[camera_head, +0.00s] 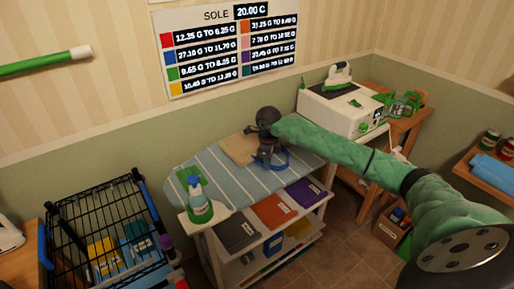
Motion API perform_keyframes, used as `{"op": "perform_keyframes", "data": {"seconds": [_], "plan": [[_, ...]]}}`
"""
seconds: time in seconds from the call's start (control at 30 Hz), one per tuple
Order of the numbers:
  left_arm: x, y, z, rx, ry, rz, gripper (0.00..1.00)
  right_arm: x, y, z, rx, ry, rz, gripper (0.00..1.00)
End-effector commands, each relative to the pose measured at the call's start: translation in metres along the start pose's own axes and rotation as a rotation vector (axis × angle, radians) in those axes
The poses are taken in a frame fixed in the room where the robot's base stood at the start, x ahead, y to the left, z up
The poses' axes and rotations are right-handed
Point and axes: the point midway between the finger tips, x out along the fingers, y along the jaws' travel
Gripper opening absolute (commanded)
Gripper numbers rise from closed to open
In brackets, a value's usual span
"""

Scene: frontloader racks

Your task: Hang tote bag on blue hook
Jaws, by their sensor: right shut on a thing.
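A flat beige cloth piece, which looks like the tote bag (238,150), lies on the striped ironing board. A blue strap or loop (281,163) shows at its right, beside the gripper's fingers; where it joins the bag is hidden. My right gripper (267,160) points down at the board and is shut on the bag, apparently by this strap; the fingertips are small and partly hidden. I cannot make out a blue hook in this view. My left gripper is out of view.
A black wire basket (100,225) stands at left. A white box with an iron (340,106) stands behind. Folded cloths lie on the white shelf (205,240).

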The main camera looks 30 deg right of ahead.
Motion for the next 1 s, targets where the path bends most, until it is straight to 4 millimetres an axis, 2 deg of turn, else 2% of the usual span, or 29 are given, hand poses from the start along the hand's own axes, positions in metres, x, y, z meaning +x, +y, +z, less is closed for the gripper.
{"op": "perform_keyframes", "data": {"seconds": [0.73, 1.0], "plan": [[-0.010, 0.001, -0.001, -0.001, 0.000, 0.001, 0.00, -0.038, 0.000, 0.000, 0.000, 0.000, -0.001, 0.00], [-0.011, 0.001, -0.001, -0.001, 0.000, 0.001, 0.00, -0.042, 0.000, 0.000, 0.000, 0.000, -0.001, 0.00]]}}
